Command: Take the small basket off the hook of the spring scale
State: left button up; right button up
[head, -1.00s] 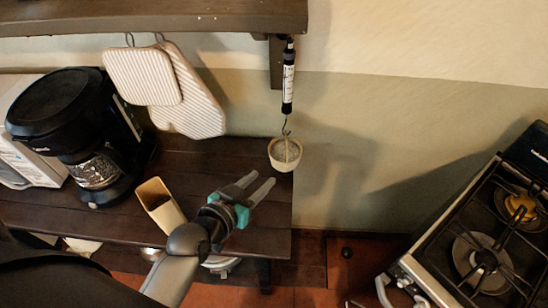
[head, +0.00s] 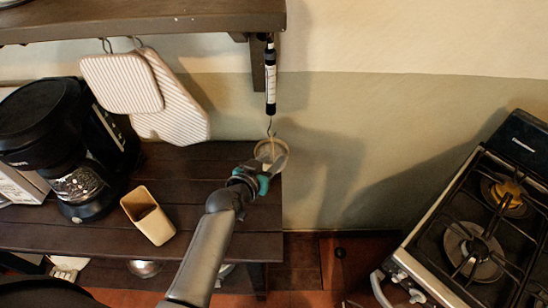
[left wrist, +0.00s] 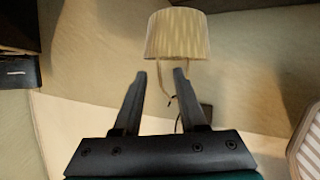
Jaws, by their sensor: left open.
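The spring scale (head: 270,78) hangs from the wall shelf's bracket in the head view, with its hook (head: 269,127) below. The small pale basket (head: 263,143) hangs under the hook, partly covered by my left gripper (head: 274,162). In the left wrist view the ribbed basket (left wrist: 177,35) shows upside down just beyond the fingertips. Its thin handle (left wrist: 165,88) reaches down into the gap between the open fingers of the left gripper (left wrist: 160,75). The fingers do not close on it. My right gripper is not in view.
A wooden counter (head: 205,160) lies below, with a black coffee maker (head: 65,145) and a tan open container (head: 149,216). Striped pot holders (head: 122,82) hang from the upper shelf (head: 140,20). A stove (head: 470,240) stands at right. The wall between is clear.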

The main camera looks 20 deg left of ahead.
pick_arm(q)
jog(key=shift+x, duration=1)
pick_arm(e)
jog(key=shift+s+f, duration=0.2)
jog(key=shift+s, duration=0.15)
pick_arm(q)
grip_shut()
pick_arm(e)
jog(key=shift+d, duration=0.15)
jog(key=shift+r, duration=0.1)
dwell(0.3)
pick_arm(q)
jog(key=shift+d+r+p, duration=0.15)
jog(key=shift+r+p, duration=0.5)
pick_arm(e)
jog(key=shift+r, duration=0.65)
pick_arm(q)
jog(key=shift+r, duration=0.1)
jog(key=shift+w+r+p, duration=0.15)
jog(key=shift+r+p, duration=0.45)
jog(key=shift+p, duration=0.1)
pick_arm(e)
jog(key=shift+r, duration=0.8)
